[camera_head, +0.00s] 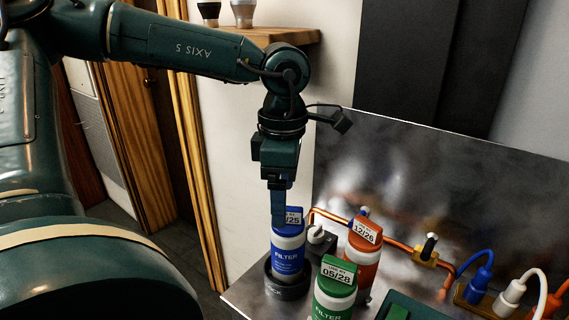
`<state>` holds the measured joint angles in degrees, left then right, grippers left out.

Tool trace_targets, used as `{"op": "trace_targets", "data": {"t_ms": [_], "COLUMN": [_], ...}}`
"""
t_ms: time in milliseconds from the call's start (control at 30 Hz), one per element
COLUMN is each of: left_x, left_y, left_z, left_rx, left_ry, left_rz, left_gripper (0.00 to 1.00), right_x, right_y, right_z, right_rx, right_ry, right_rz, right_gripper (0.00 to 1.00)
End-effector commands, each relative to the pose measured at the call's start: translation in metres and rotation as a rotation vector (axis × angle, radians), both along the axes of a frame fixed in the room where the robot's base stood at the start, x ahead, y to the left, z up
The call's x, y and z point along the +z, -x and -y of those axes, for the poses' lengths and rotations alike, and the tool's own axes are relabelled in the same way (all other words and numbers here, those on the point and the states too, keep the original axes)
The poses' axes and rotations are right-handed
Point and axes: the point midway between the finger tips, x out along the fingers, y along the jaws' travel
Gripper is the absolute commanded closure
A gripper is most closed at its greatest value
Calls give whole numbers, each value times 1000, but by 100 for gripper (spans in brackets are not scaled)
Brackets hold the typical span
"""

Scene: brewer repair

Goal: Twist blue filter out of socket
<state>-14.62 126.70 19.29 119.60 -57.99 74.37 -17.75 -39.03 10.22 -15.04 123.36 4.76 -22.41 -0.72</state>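The blue filter (288,252) is a white and blue canister with a blue cap and a label ending in "/25". It stands upright in a dark round socket (287,287) on the metal bench. My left gripper (280,215) points straight down at its cap. A finger overlaps the cap and covers part of the label. The fingers are seen edge-on, so whether they are closed on the cap is not clear. My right gripper is not in view.
Close to the right stand an orange filter (363,255) labelled 12/26 and a green filter (334,291) labelled 05/28. A copper pipe (400,246) runs behind them. A metal back panel (430,180) rises behind.

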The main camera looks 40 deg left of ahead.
Motion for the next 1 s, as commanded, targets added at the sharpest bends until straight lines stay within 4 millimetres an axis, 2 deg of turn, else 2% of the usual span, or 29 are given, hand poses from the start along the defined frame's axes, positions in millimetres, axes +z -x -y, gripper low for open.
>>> {"op": "trace_targets", "data": {"t_ms": [33,200,400,767,1000], "left_x": [-12,-39,-57,-60,-60], "left_y": [2,1,0,0,0], "left_z": [0,0,0,0,0], "left_rx": [-1,0,0,1,1], "left_ry": [2,1,2,2,2], "left_rz": [-6,-5,-1,-1,-1], "left_gripper": [19,19,19,19,39], "right_x": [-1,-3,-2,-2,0], "right_y": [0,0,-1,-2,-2], "right_z": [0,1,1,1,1], "right_rx": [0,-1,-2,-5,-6], "right_ry": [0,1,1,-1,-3], "right_rz": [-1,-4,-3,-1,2], "right_gripper": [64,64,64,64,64]}}
